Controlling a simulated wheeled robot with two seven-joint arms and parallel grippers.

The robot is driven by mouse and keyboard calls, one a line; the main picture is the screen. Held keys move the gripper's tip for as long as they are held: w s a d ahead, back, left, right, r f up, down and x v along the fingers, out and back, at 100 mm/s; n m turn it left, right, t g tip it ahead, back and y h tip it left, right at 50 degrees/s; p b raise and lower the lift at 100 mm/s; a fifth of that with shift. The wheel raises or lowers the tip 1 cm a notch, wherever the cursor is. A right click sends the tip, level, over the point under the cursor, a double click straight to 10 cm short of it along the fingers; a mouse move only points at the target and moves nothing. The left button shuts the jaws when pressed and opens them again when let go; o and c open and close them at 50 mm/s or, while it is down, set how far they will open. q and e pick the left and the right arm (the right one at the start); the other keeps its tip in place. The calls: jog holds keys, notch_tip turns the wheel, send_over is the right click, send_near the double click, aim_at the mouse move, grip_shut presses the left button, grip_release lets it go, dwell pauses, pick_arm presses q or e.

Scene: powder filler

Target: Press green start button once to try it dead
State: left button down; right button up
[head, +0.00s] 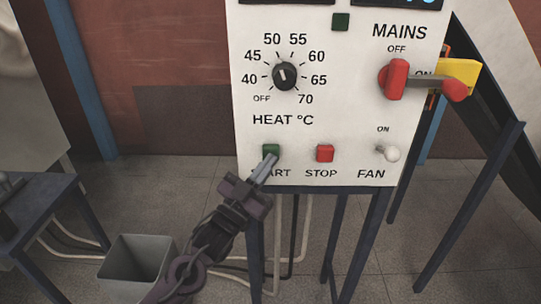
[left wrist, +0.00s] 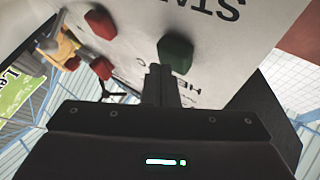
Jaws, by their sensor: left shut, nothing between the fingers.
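The green start button (head: 271,152) is on the lower left of the white control panel (head: 340,120), above the partly covered START label. My left gripper (head: 268,164) is shut and empty, with its fingertips at the lower edge of the button in the head view. In the left wrist view the green button (left wrist: 175,53) is just beyond the shut fingertips (left wrist: 158,70). I cannot tell whether they touch it. The small square lamp (head: 341,21) at the top of the panel looks dark green. My right gripper is not in view.
The red stop button (head: 325,153) and the fan toggle (head: 389,153) are to the right of the start button. The heat knob (head: 285,76) and red mains handle (head: 398,80) are above. A grey bin (head: 137,262) stands on the floor below left, and dark legs support the panel.

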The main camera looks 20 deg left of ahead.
pick_arm(q)
jog(key=shift+w+a, duration=0.1)
jog(key=shift+w, duration=0.2)
jog(key=shift+s, duration=0.2)
dwell(0.4)
jog(key=shift+s+d, duration=0.25)
jog(key=shift+s, duration=0.5)
jog(key=shift+s+p, duration=0.1)
jog(key=shift+p, duration=0.2)
jog(key=shift+s+d+p, duration=0.15)
jog(key=shift+s+d, duration=0.1)
jog(key=shift+s, duration=0.5)
jog(key=shift+s+d+p, duration=0.15)
jog(key=shift+s+d, duration=0.05)
jog(key=shift+s, duration=0.6)
jog(key=shift+s+d+p, duration=0.15)
jog(key=shift+s+d, duration=0.1)
jog(key=shift+s, duration=0.5)
